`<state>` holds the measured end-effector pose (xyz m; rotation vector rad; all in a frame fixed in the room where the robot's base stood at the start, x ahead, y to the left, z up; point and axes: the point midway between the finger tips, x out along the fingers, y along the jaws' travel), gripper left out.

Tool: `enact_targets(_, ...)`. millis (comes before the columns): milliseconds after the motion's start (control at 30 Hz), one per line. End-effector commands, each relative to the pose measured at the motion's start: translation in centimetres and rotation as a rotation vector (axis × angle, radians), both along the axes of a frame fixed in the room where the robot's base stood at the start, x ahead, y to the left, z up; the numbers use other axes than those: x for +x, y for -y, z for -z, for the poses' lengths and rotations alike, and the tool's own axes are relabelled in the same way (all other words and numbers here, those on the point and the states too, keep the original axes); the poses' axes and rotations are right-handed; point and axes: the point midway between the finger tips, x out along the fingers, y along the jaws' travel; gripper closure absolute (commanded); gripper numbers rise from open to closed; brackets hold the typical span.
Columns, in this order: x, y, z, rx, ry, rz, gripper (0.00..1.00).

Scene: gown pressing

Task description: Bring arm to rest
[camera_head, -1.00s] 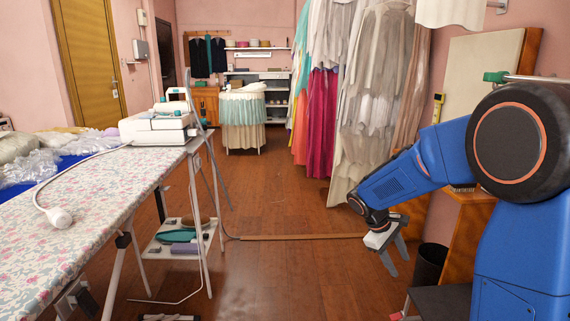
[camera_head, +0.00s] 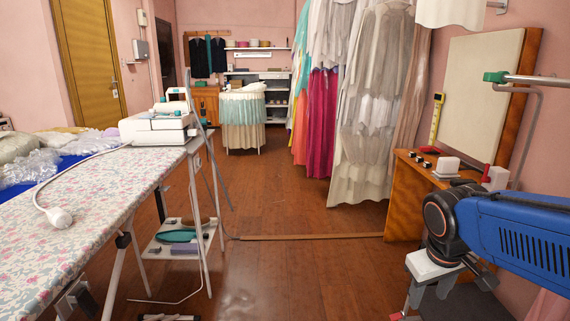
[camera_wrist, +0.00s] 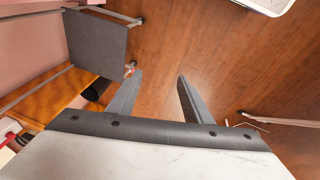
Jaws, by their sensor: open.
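My blue arm (camera_head: 525,235) reaches in from the right edge in the head view. My gripper (camera_head: 428,300) hangs from its black wrist at the lower right, pointing down, in front of the wooden desk. In the wrist view my gripper (camera_wrist: 156,82) shows two grey fingers spread apart with only bare floor between them. It is open and empty.
The wooden desk (camera_head: 402,205) stands behind my gripper, with a white block (camera_head: 446,164) on it. In the wrist view a dark grey panel (camera_wrist: 98,42) and a black bin (camera_wrist: 97,90) lie left of the fingers. The floral ironing board (camera_head: 85,200) is far left; the middle floor (camera_head: 300,270) is clear.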

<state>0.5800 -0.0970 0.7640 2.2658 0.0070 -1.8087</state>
Motion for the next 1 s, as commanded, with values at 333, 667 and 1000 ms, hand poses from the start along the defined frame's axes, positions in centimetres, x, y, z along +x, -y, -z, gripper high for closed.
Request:
enact_targets(333,-6.8,-1.9,-0.2,0.142,0.140,0.098,0.55)
enact_targets(667,-9.0,-2.7,0.2,0.199,0.190,0.134,0.55)
enact_targets(1000,-9.0,-2.7,0.2,0.199,0.190,0.134,0.55)
